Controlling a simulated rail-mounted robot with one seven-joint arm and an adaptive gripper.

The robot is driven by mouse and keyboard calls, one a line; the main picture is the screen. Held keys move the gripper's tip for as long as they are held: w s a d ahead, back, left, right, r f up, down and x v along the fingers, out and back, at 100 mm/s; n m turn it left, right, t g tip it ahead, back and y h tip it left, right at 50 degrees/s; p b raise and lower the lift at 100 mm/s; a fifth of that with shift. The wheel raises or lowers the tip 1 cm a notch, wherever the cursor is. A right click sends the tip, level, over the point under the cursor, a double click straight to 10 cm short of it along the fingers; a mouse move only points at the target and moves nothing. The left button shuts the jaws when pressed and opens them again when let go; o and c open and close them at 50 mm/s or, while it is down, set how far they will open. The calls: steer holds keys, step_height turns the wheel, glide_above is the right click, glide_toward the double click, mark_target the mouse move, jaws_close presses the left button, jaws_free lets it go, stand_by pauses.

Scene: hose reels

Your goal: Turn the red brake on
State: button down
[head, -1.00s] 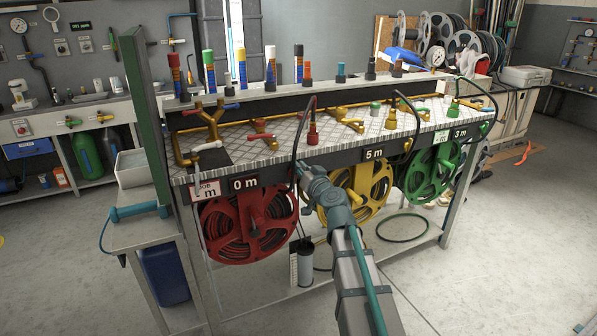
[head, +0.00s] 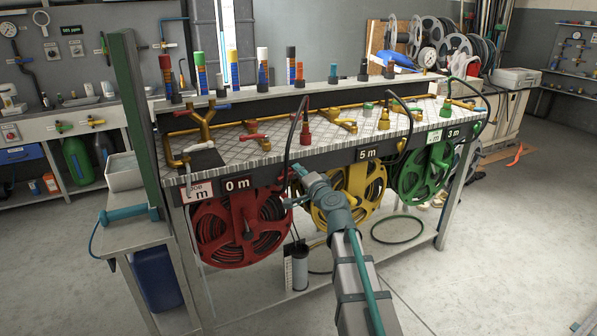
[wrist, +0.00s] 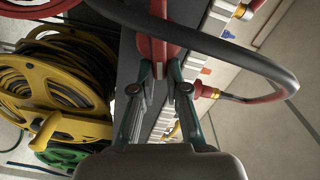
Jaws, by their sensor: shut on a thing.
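The red brake (wrist: 158,47) shows in the wrist view as a red piece at the top middle, between the fingertips. My gripper (wrist: 160,70) is shut on it; its far end is cut off by the frame edge. In the head view my gripper (head: 296,180) is at the front edge of the bench, just right of the red reel (head: 222,232) and left of the yellow reel (head: 352,200). The brake is too small and covered there to tell its angle.
A black hose (head: 289,140) arcs down from a red coupling (head: 305,132) close to my gripper, and it crosses the wrist view (wrist: 225,52). The yellow reel (wrist: 68,75) is near on the left there. A green reel (head: 422,172) hangs further right. The floor in front is open.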

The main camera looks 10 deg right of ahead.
steer(key=shift+s+a+f+m, duration=0.1)
steer(key=shift+f+m, duration=0.25)
steer(key=shift+m, duration=0.5)
steer(key=shift+s+a+f+m, duration=0.1)
steer(key=shift+f+m, duration=0.2)
steer(key=shift+m, duration=0.55)
steer(key=c, duration=1.1)
jaws_free()
steer(key=shift+w+a+r, duration=0.1)
steer(key=shift+w+a, duration=0.05)
steer(key=v, duration=1.2)
steer(key=shift+p, duration=0.3)
steer(key=shift+r, duration=0.1)
